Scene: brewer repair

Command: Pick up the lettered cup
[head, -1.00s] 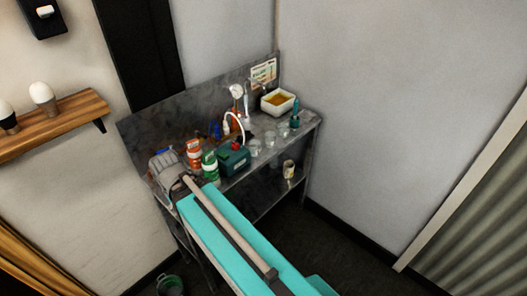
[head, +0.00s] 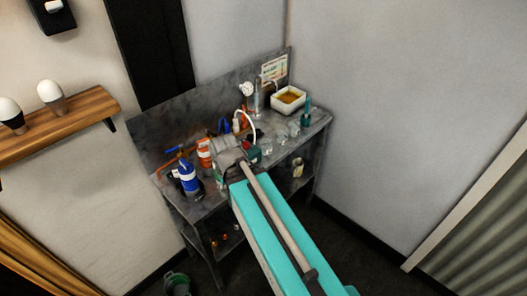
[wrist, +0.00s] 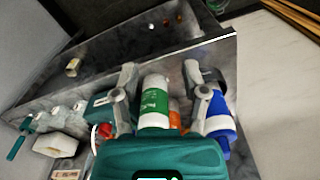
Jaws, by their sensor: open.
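A small cream cup (head: 298,167) with dark marks stands on the lower shelf at the right end of the metal bench. The marks are too small to read as letters. It also shows in the wrist view (wrist: 73,67), at the upper left, well away from the fingers. My gripper (head: 232,158) is over the front middle of the bench top, left of the cup and higher than it. In the wrist view my gripper (wrist: 160,72) is open, with a white bottle with a green label (wrist: 154,103) showing between its fingers and nothing held.
A blue and white bottle (head: 188,178) stands left of my gripper, near the right finger in the wrist view. An orange bottle (head: 204,152) is behind. Small clear glasses (head: 281,137) and a white tub (head: 289,100) are to the right. The bench top overhangs the lower shelf.

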